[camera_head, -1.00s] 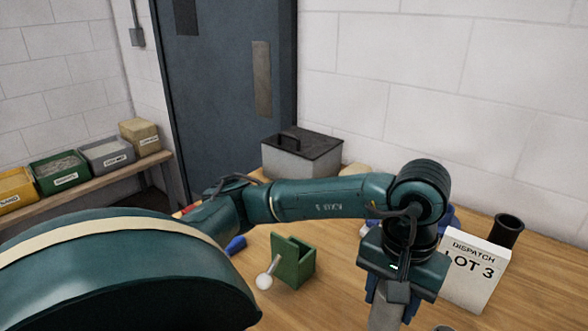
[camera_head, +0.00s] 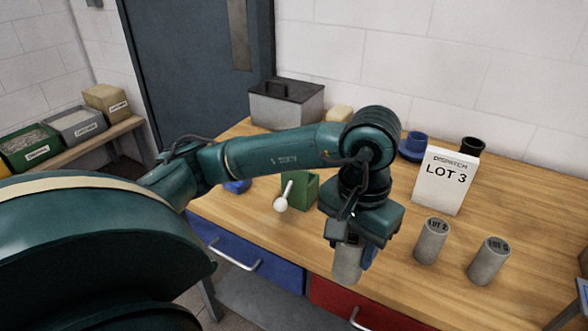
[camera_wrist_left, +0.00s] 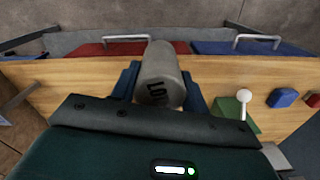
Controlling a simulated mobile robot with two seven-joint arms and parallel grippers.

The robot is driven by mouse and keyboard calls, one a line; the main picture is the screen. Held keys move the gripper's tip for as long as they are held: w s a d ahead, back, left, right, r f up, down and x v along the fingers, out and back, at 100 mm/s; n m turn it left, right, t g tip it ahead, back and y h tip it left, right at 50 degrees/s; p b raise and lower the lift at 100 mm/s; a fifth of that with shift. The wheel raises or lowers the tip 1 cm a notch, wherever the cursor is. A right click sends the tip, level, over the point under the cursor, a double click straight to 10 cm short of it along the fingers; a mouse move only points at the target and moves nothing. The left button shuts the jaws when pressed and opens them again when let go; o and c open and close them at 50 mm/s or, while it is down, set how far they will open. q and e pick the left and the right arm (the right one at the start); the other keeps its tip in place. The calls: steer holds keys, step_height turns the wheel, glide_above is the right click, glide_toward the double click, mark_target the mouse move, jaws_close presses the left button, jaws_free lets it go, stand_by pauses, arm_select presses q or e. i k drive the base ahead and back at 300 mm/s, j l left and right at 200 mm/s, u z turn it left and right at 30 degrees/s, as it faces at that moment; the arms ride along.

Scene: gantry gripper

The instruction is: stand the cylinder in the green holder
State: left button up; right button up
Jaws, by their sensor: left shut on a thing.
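My left gripper (camera_head: 352,245) points down near the table's front edge and is shut on a grey cylinder (camera_head: 346,265). In the left wrist view the held cylinder (camera_wrist_left: 160,78) sits between blue fingers, with partly readable "LO" lettering on its end. The green holder (camera_head: 306,190) stands on the table to the left of and behind the gripper, partly hidden by my arm. The holder also shows right of the cylinder in the left wrist view (camera_wrist_left: 229,110). My right gripper is out of view.
Two more grey cylinders, one marked LOT 2 (camera_head: 431,242) and another (camera_head: 488,262), stand to the right. Behind them are a "DISPATCH LOT 3" sign (camera_head: 447,182), a black cup (camera_head: 472,146) and a blue object (camera_head: 412,147). A grey box (camera_head: 286,105) stands at the back.

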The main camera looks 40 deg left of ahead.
mark_target(300, 197)
steer(key=k+z, duration=0.15)
steer(key=z, duration=0.95)
steer(key=k+j+z, duration=0.1)
steer(key=z, duration=0.35)
steer(key=k+j+z, duration=0.1)
steer(key=j+z, duration=0.15)
steer(key=z, duration=0.2)
steer(key=k+j, duration=1.45)
steer(key=j, duration=0.15)
